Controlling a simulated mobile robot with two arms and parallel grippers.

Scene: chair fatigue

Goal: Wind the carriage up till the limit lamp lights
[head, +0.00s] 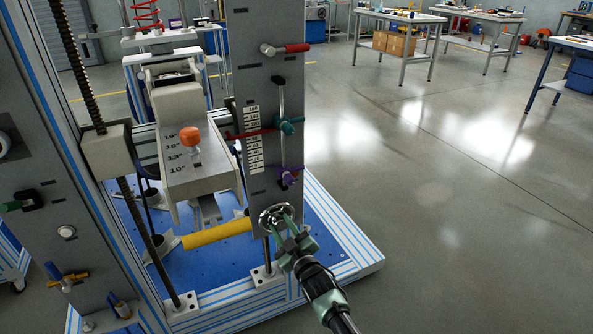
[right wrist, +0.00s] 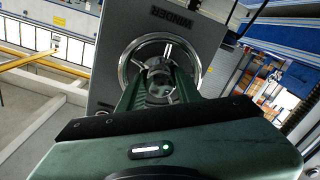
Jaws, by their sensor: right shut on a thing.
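My right gripper (head: 287,232) is shut on the winder handwheel (head: 276,211), a chrome wheel low on the grey front panel (head: 262,90). In the right wrist view the fingers (right wrist: 160,85) reach the hub of the wheel (right wrist: 127,68), under the label "WINDER". The carriage seems to be the grey sloped block (head: 190,165) with an orange knob, between the columns. A small round pale lamp or button (head: 66,232) is on the left panel; I cannot tell whether it is the limit lamp or lit. My left gripper is out of view.
The panel carries a white scale (head: 253,140), a teal clamp (head: 288,127), a purple clamp (head: 289,177) and a red-handled lever (head: 287,49). A yellow cylinder (head: 217,233) lies low on the blue base. Open floor (head: 450,180) stretches right; workbenches (head: 400,18) stand behind.

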